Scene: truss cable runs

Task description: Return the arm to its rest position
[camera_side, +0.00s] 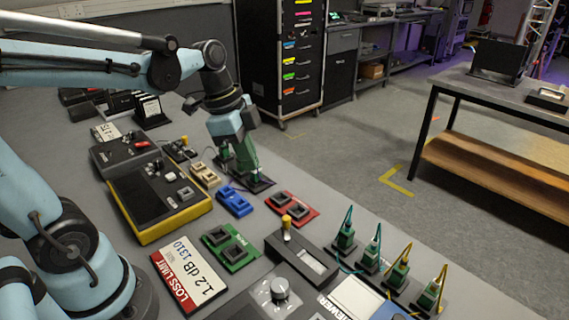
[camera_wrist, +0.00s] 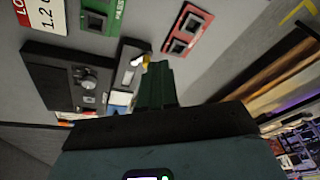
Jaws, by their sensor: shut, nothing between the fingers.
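My gripper (camera_side: 243,158) is at the middle of the side view, at the end of my pale blue arm, pointing down over the bench's back edge. Its green fingers overlap green and dark parts there, so I cannot tell the gap to the bench top. In the wrist view the green fingers (camera_wrist: 155,85) are together with nothing between them. The arm is stretched out over the bench from the left.
A blue tray (camera_side: 234,201), red tray (camera_side: 292,208) and green tray (camera_side: 230,247) lie near the gripper. A black-and-yellow tester (camera_side: 157,198) stands left. Several connectors with cables stand right, including one (camera_side: 344,238). A loss limit card (camera_side: 188,272) lies in front.

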